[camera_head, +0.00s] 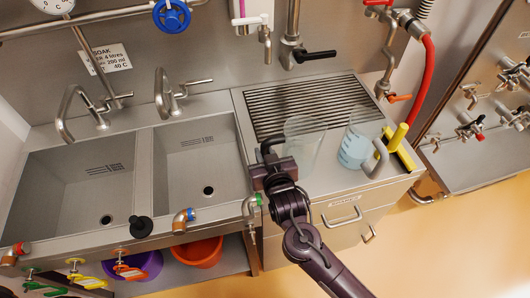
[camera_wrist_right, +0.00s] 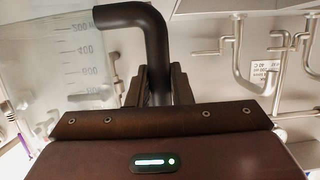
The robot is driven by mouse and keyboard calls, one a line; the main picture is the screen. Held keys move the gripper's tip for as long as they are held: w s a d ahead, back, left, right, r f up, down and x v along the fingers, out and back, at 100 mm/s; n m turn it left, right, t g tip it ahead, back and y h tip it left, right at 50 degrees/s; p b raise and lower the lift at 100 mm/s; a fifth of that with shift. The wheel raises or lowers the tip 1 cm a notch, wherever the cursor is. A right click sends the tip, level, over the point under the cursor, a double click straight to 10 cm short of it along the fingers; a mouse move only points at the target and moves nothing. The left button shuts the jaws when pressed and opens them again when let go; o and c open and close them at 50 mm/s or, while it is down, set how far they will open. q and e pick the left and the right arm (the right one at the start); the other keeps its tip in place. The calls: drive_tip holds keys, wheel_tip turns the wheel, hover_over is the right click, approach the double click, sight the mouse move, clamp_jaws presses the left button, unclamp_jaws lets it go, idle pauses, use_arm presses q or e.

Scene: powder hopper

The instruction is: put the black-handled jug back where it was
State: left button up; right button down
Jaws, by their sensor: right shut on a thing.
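The clear jug (camera_head: 304,148) with a black handle (camera_head: 268,145) is at the front of the counter, just below the slatted drain grille in the head view. My right gripper (camera_head: 272,168) is shut on the black handle, on the jug's left side. In the right wrist view, the black handle (camera_wrist_right: 152,50) runs down between the jaws, and the jug's graduated wall (camera_wrist_right: 60,60) is at left. The jug looks empty and about upright. I cannot tell whether its base touches the counter. My left gripper is not in view.
A second jug (camera_head: 355,148) with pale blue liquid and a grey handle stands right of the held jug. The drain grille (camera_head: 310,103) is bare. Two empty sink basins (camera_head: 75,190) with taps are at left.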

drive_tip(key=shift+f, duration=0.1)
drive_tip(key=c, duration=1.3)
unclamp_jaws()
drive_tip(key=b+v, duration=0.2)
drive_tip(key=v, duration=1)
drive_tip(key=shift+r, duration=0.2)
